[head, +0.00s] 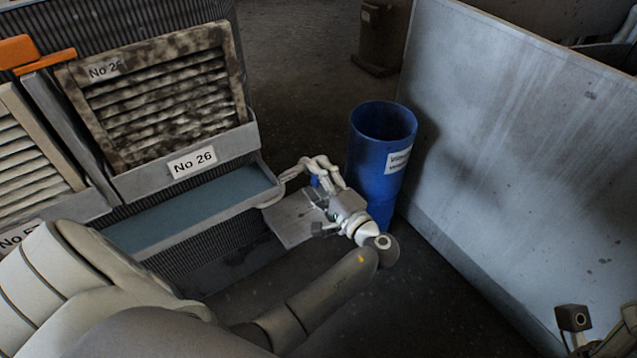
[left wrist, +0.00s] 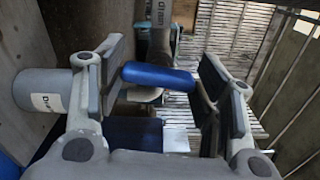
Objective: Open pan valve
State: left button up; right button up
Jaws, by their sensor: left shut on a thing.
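The pan valve shows its blue handle (left wrist: 158,75) in the left wrist view, lying crosswise between my finger pads. My left gripper (left wrist: 162,78) is shut on this handle. In the head view my left gripper (head: 308,172) is low at the right end of the blue-grey pan (head: 190,215), left of the blue bin. Only a small bit of the blue handle (head: 315,181) shows there between my fingers. The valve's body and pipe are mostly hidden. A piece of my right arm shows at the lower right, but its fingers do not.
A blue bin (head: 380,140) with a white label stands just right of my left gripper. A large grey panel (head: 520,150) closes off the right side. A dirty filter (head: 165,95) marked No 26 sits above the pan. Dark floor lies between bin and housing.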

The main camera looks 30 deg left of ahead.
pick_arm(q)
jog(key=shift+f+n+b, duration=0.1)
jog(key=shift+n+b, duration=0.3)
jog(key=shift+n, duration=0.5)
jog(key=o, duration=1)
jog(key=shift+a, duration=0.1)
jog(key=v, duration=0.7)
jog(key=shift+s+d, duration=0.1)
jog(key=shift+d, duration=0.2)
